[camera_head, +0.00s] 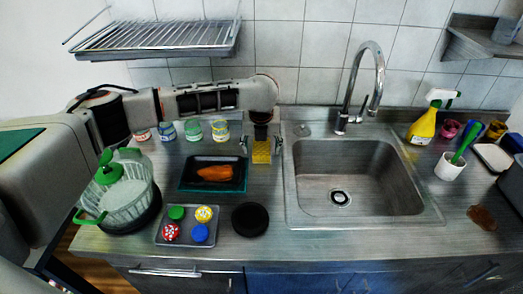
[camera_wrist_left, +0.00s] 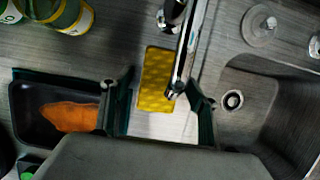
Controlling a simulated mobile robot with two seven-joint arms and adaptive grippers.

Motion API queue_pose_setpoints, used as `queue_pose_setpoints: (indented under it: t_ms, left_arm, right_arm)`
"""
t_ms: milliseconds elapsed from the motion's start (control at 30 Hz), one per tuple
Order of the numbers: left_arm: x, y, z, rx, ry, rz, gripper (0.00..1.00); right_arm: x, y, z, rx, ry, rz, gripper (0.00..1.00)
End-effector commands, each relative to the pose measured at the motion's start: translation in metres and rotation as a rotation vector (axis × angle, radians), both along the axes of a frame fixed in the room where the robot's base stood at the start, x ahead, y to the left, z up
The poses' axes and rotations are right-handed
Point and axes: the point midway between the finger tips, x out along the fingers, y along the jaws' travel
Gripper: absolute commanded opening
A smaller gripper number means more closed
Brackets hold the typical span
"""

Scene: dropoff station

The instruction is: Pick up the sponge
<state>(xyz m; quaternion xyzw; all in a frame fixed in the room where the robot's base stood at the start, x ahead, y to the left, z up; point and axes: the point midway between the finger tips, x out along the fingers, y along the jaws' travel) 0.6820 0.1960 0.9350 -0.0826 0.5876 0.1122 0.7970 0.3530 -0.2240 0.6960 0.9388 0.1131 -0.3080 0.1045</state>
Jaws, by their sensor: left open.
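The yellow sponge (camera_head: 261,152) lies on the counter left of the sink, below my left gripper (camera_head: 262,146). It also shows in the left wrist view (camera_wrist_left: 155,82), with a bumpy surface. My left gripper is open, one finger to each side of the sponge, pointing down. In the left wrist view the gripper (camera_wrist_left: 160,100) frames the sponge between its fingers; whether they touch it I cannot tell. The metal faucet (camera_wrist_left: 189,45) crosses the sponge's right edge in that view. My right gripper is not in view.
A dark tray (camera_head: 240,184) with an orange item is left of the sponge. The sink (camera_head: 298,205) is to the right, with a tall faucet (camera_head: 375,85). Several jars (camera_head: 193,130) stand behind. A black disc (camera_head: 250,219) lies in front.

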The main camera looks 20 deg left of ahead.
Motion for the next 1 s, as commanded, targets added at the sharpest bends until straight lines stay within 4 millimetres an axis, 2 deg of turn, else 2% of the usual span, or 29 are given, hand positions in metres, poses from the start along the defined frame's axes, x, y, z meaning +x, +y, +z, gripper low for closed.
queue_pose_setpoints:
  t_ms: [667,700,800,1000]
  left_arm:
    - [-0.0001,0.0000,-0.0048,-0.001,0.001,0.001,0.60]
    - [-0.0001,0.0000,-0.0047,0.000,0.001,0.000,0.49]
    - [-0.0002,0.0001,-0.0049,0.000,0.001,0.000,0.27]
    - [-0.0005,0.0002,-0.0054,0.000,0.001,0.000,0.24]
  right_arm:
    - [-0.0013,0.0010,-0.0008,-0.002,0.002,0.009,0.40]
    - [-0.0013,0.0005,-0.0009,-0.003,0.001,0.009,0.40]
    - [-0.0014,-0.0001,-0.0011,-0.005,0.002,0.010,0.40]
    - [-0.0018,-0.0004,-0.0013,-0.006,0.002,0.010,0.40]
